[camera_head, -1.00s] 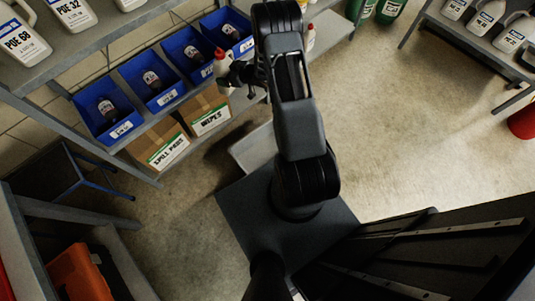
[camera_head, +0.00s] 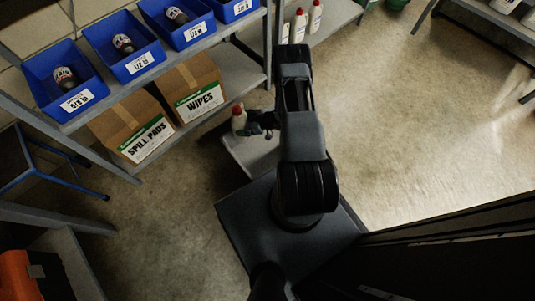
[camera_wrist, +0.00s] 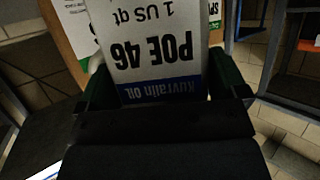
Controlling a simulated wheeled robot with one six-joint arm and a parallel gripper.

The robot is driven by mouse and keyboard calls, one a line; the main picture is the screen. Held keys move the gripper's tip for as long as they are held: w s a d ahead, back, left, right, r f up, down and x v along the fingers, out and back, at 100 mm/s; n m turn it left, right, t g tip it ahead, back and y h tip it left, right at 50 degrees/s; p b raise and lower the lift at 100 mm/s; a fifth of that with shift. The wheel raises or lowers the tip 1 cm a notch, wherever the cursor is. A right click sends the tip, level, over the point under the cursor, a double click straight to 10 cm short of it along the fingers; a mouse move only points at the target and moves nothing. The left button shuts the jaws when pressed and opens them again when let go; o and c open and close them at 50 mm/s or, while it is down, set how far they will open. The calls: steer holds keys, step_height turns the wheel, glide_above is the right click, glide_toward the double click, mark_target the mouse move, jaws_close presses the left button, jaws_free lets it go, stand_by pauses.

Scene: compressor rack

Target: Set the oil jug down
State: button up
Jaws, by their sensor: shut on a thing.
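The oil jug (camera_head: 238,122) is a small white bottle with a red cap. My gripper (camera_head: 250,121) is shut on it and holds it out to the left of my arm, above or near the left edge of a light grey tray (camera_head: 262,155) at the front of my base. I cannot tell whether the jug touches the tray. In the wrist view the jug's label (camera_wrist: 160,45) reads POE 46, 1 US qt, upside down, between the dark green fingers of my gripper (camera_wrist: 165,98).
A grey shelf rack at left holds blue bins (camera_head: 65,80) with dark bottles. Below are the SPILL PADS box (camera_head: 130,125) and the WIPES box (camera_head: 190,88). White red-capped bottles (camera_head: 300,25) stand on a shelf behind my arm. A blue-framed stool (camera_head: 50,180) stands left. Floor at right is clear.

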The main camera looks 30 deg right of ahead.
steer(key=f, duration=0.1)
steer(key=s+f+b, duration=0.1)
steer(key=f, duration=0.1)
steer(key=f+b, duration=0.1)
steer(key=shift+s+a+f, duration=0.25)
steer(key=shift+s, duration=0.1)
step_height(320, 180, down, 10)
steer(key=b, duration=0.5)
steer(key=shift+r, duration=0.15)
steer(key=o, duration=1.3)
steer(key=shift+s+f+g, duration=0.1)
steer(key=shift+f+g, duration=0.1)
steer(key=shift+g, duration=0.1)
